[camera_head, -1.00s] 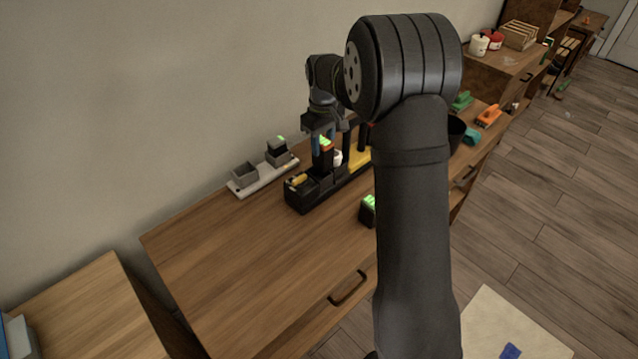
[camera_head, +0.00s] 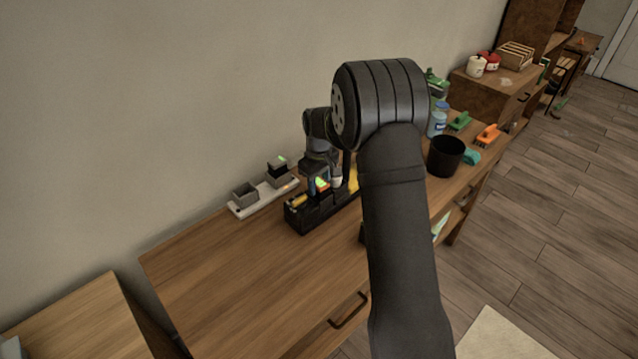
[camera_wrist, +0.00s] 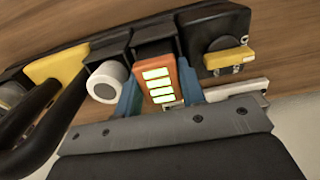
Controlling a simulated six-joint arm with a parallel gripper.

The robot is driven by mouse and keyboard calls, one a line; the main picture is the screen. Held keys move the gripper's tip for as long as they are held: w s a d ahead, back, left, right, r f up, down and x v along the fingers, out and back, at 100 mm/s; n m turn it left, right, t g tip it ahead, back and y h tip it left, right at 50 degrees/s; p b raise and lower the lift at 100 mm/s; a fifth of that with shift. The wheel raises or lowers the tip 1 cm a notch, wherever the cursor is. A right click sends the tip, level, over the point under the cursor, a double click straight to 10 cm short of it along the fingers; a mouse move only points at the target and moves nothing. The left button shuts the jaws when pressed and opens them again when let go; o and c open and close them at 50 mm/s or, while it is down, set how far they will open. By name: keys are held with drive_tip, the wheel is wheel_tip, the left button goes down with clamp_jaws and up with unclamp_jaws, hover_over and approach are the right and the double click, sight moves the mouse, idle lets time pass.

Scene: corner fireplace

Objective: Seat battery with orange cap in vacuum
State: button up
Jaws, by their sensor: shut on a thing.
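In the wrist view the blue fingertips (camera_wrist: 158,94) grip both sides of the orange cap (camera_wrist: 169,67). The vacuum (camera_head: 298,219) is a long black body lying on the wooden bench, with yellow parts; it also shows in the wrist view (camera_wrist: 215,27). The battery is low at the vacuum, beside an open black compartment (camera_wrist: 153,36). Its lower end is hidden, so I cannot tell how deep it sits.
A yellow latch piece (camera_wrist: 228,58) and a white round part (camera_wrist: 106,83) are on the vacuum near the fingers. A pale charger strip (camera_head: 240,211) with grey sockets lies behind, by the wall. A black cup (camera_head: 446,157) stands right. The bench's front left is clear.

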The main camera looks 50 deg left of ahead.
drive_tip(key=shift+f, duration=0.1)
drive_tip(key=o, duration=0.9)
drive_tip(key=shift+c, duration=0.2)
wheel_tip(320, 180, up, 12)
wheel_tip(320, 180, down, 12)
drive_tip(key=shift+f, duration=0.1)
wheel_tip(320, 180, up, 3)
drive_tip(key=shift+f, duration=0.1)
drive_tip(key=shift+r, duration=0.5)
